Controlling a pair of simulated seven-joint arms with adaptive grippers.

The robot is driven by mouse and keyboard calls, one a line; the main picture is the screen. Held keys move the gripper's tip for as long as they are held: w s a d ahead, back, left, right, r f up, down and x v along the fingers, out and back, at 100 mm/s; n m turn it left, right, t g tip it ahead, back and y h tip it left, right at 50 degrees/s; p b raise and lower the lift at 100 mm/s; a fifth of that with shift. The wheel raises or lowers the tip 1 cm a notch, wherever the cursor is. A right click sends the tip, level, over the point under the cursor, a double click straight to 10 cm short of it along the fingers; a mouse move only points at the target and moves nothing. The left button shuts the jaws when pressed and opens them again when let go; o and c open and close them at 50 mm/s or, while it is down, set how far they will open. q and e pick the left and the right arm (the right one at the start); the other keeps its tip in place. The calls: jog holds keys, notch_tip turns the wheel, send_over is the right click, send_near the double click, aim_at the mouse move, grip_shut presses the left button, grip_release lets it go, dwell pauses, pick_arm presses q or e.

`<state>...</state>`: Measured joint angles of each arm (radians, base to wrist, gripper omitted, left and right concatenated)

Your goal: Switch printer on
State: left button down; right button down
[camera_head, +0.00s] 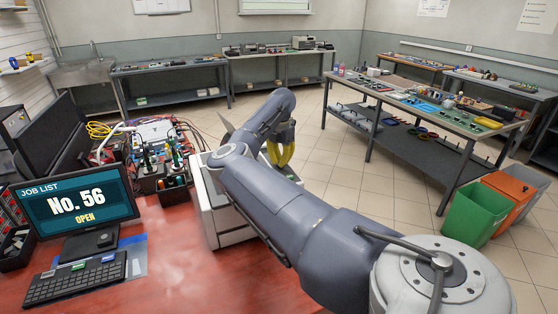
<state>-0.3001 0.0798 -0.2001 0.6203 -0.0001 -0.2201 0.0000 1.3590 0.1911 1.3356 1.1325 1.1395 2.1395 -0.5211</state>
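A white and grey boxy machine (236,237), which looks like the printer, stands at the right edge of the red desk. My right arm crosses in front of it and hides most of its top and right side. No power switch or lit indicator can be made out on it. My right gripper (281,152), with yellow fingers, points down just beyond the machine's upper right part. Its fingertips are partly hidden behind my arm, so its opening is unclear. I cannot tell whether it touches the machine. My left gripper is not in view.
A monitor (76,208) reading "No. 56 OPEN" and a keyboard (76,282) are on the desk's left. Tools and cables (160,150) crowd the area left of the machine. A workbench (455,128) and green bin (474,212) stand at right. The desk's front middle is clear.

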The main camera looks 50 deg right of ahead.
jog(key=shift+f, duration=0.4)
jog(key=shift+r, duration=3.5)
jog(key=shift+s, duration=0.1)
